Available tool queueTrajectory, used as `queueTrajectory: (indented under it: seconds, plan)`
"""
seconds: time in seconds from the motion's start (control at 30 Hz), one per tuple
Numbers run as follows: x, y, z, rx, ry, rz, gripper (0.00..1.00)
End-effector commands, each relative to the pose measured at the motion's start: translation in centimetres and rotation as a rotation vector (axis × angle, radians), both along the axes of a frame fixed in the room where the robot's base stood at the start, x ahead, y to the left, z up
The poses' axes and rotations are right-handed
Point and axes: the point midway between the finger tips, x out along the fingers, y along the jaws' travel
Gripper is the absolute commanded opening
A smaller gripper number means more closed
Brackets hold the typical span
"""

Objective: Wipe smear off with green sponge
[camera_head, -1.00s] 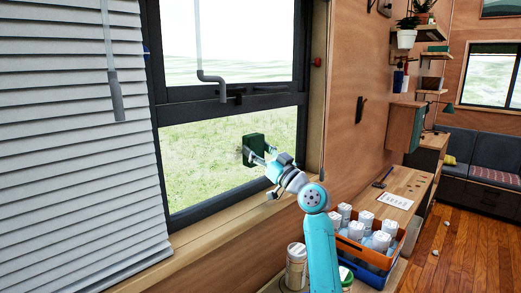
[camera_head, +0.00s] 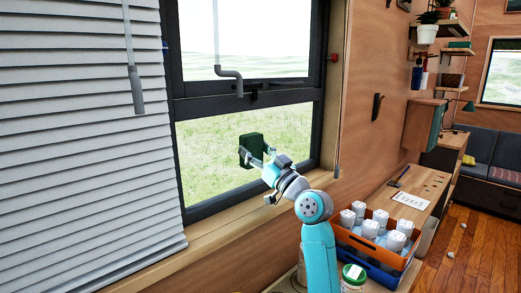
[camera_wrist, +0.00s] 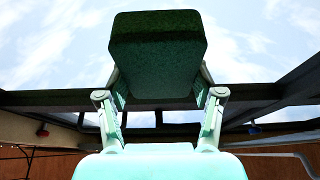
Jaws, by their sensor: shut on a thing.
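The dark green sponge (camera_head: 250,147) is held up at the lower window pane (camera_head: 215,140). My gripper (camera_head: 259,157) is shut on it, with one finger on each side. In the wrist view the sponge (camera_wrist: 158,52) fills the upper middle between the two fingers of my gripper (camera_wrist: 160,88). Whether the sponge touches the glass cannot be told. I make out no clear smear on the pane now; the sponge and gripper hide part of the glass.
White blinds (camera_head: 75,140) hang left of the window. A window handle (camera_head: 229,74) juts out above the lower pane. Below right, an orange crate (camera_head: 350,240) of white-capped bottles and a green-lidded jar (camera_head: 353,276) stand near my arm. The wooden sill (camera_head: 225,232) is clear.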

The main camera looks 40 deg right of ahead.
Motion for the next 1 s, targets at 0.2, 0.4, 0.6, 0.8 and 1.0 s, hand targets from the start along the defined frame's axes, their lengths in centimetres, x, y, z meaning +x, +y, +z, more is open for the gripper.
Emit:
queueTrajectory:
  seconds: [0.2, 0.4, 0.6, 0.8, 1.0]
  plan:
    - [0.1, 0.6, 0.0, 0.0, 0.001, 0.002, 0.38]
    - [0.0, 0.6, 0.0, 0.0, 0.001, 0.002, 0.38]
    - [-1.3, 0.4, 0.0, 0.0, -0.001, -0.001, 0.38]
    - [-3.0, 0.4, 0.0, 0.0, 0.0, 0.0, 0.38]
    - [-4.7, 0.3, 0.0, 0.001, 0.0, -0.001, 0.38]
